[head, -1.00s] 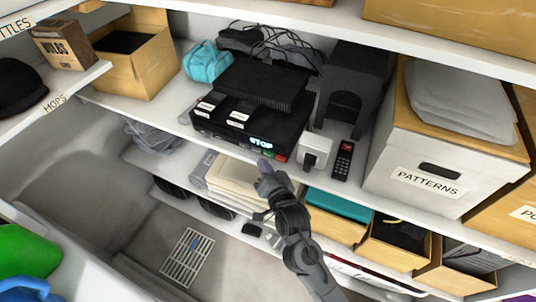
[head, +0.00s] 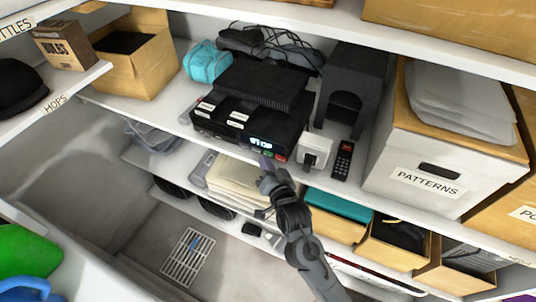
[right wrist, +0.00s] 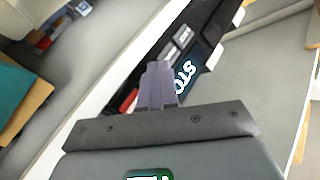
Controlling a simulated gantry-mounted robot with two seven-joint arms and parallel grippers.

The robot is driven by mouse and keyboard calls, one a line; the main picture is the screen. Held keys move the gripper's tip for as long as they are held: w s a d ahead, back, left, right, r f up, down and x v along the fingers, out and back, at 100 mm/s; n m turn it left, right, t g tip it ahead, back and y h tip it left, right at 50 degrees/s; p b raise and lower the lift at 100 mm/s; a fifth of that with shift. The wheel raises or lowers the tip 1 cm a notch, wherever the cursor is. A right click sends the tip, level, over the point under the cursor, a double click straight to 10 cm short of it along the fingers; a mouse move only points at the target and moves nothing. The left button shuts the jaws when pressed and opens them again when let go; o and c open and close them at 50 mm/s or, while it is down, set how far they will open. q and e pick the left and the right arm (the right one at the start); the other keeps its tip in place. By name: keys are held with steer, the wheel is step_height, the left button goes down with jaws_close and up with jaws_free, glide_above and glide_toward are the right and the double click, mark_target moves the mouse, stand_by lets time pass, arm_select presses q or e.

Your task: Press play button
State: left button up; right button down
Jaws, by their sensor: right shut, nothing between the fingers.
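A black media player (head: 225,122) sits on the middle shelf, with a lit display (head: 261,142) on its front. The display also shows in the right wrist view (right wrist: 185,80), where letters like "STO" are readable. A red button (right wrist: 129,100) and light grey buttons (right wrist: 168,53) are on the player's front panel. I cannot make out a play symbol. My right gripper (head: 265,163) is shut and empty, its purple fingertips (right wrist: 158,68) close in front of the panel, between the red button and the display. Contact cannot be told. My left gripper is not in view.
A thinner black box (head: 262,84) lies on top of the player. A white device (head: 316,151) and a remote (head: 343,160) stand just right of it. The shelf edge passes below the player. A white "PATTERNS" box (head: 405,150) is further right.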

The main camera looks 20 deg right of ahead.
steer(key=shift+w+d, duration=0.1)
stand_by(0.3)
steer(key=shift+w+d, duration=0.15)
steer(key=shift+d, duration=0.05)
stand_by(0.3)
steer(key=shift+a, duration=0.1)
stand_by(0.3)
steer(key=shift+s+a+r+p, duration=0.1)
steer(key=shift+s+a+p, duration=0.3)
steer(key=shift+p, duration=0.1)
steer(key=shift+s+a, duration=0.1)
steer(key=s+a+p, duration=0.2)
steer(key=s+a, duration=0.1)
steer(key=shift+s+a, duration=0.1)
steer(key=shift+a, duration=0.3)
stand_by(0.3)
